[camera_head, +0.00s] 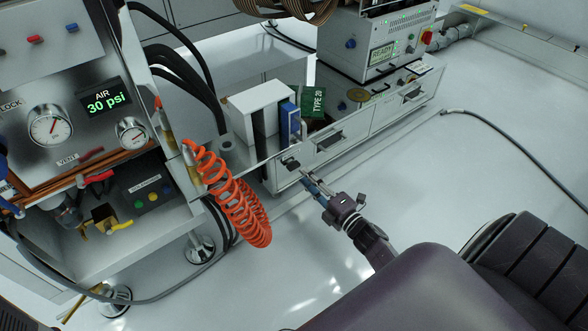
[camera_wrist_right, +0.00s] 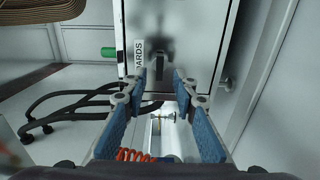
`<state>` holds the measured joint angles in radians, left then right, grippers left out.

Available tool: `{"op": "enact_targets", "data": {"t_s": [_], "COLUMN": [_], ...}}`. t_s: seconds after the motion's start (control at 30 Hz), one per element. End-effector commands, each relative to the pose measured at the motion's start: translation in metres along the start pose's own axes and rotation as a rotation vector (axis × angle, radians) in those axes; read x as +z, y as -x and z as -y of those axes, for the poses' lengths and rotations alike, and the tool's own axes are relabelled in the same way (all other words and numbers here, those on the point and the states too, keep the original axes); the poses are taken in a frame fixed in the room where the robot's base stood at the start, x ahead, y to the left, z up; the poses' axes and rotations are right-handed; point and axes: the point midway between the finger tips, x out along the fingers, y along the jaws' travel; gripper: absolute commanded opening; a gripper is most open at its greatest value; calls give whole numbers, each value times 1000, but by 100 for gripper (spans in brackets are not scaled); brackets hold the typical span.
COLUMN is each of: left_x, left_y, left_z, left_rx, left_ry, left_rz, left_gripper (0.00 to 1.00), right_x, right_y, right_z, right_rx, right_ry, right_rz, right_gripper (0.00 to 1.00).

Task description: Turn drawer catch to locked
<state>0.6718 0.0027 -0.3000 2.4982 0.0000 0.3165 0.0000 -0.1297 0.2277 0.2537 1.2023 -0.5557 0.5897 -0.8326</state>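The small dark drawer catch (camera_head: 290,163) sits at the left end of the drawer front (camera_head: 312,152) in the low cabinet. My right gripper (camera_head: 303,175) is just in front of it, below and to its right in the head view. In the right wrist view the gripper (camera_wrist_right: 160,78) is open, its blue-padded fingers apart, with a dark upright piece, which looks like the catch (camera_wrist_right: 152,84), between the tips. I cannot tell whether the fingers touch it. The catch's locked or unlocked marking is not readable. My left gripper is not in view.
An orange coiled hose (camera_head: 240,205) hangs left of my right gripper. A gauge panel (camera_head: 75,105) stands at left. Floor at right is largely clear.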

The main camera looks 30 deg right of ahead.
Motion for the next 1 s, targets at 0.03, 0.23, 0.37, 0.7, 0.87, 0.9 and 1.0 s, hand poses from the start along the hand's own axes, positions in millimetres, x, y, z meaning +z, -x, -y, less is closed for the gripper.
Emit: {"op": "enact_targets", "data": {"t_s": [0.03, 0.23, 0.37, 0.7, 0.87, 0.9, 1.0], "left_x": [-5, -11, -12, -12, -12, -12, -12], "left_y": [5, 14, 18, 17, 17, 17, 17], "left_z": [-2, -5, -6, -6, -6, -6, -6], "left_rx": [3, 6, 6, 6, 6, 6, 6], "left_ry": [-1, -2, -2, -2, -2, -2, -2], "left_rz": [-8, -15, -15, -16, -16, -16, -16], "left_gripper": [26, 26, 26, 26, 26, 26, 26], "right_x": [0, 0, 0, 0, 0, 0, 0], "right_y": [-11, -40, -51, -54, -54, -54, -53], "right_z": [3, 2, 1, -1, -1, -1, 0], "right_rx": [5, 4, 3, 1, 2, 2, 2], "right_ry": [2, 1, -1, -1, -1, -1, -1], "right_rz": [-1, -1, -1, -1, -1, -1, -1], "right_gripper": [26, 26, 26, 24, 6, 2, 0]}}
